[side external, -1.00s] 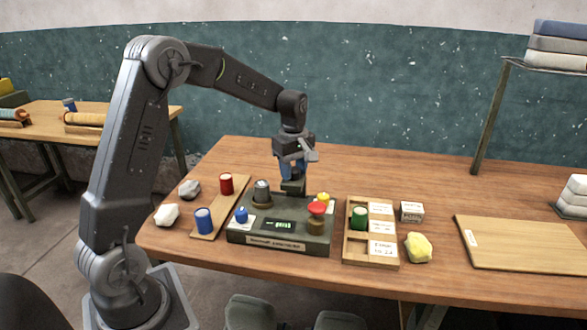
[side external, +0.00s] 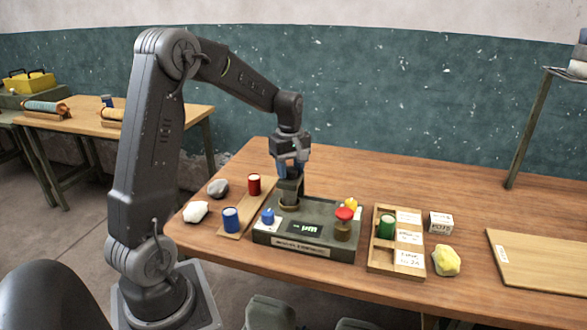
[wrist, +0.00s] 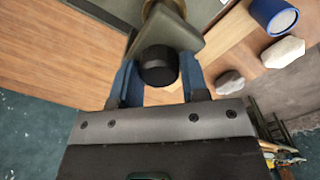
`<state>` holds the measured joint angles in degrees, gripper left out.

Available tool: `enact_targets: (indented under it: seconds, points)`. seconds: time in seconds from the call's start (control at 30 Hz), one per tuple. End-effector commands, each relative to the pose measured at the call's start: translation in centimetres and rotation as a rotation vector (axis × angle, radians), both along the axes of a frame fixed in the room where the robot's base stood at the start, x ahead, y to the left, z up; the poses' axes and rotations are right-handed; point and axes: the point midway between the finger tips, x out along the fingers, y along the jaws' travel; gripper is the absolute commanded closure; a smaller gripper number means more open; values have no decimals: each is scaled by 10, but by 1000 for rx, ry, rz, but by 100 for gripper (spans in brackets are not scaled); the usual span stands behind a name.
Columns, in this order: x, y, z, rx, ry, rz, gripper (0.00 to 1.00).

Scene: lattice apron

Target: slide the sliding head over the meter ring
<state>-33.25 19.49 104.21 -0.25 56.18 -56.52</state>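The sliding head (side external: 291,188) is a grey-green block at the back left of the dark instrument base (side external: 275,238). In the side view it stands directly above the brass meter ring (side external: 289,206), whose front edge shows below it. The ring's inside is hidden. My gripper (side external: 289,168) is at the top of the head. In the wrist view, its blue fingers (wrist: 159,78) sit on either side of the head's round black knob (wrist: 158,62) and appear closed on it. Part of the brass ring also shows there (wrist: 166,7), partly covered by the head.
A board with red (side external: 254,184) and blue (side external: 231,219) cylinders lies left. A wooden tray (side external: 375,265) with a green cylinder (side external: 387,227) stands right.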

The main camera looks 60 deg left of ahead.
Motion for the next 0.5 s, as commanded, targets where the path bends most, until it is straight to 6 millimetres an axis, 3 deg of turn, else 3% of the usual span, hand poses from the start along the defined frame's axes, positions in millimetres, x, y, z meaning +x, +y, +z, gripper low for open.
enact_targets:
  seconds: [0.27, 0.5]
  points:
    - [-2, 3, 0, 3, 6, 3, 35]
    - [-2, 2, 1, 3, 4, 2, 35]
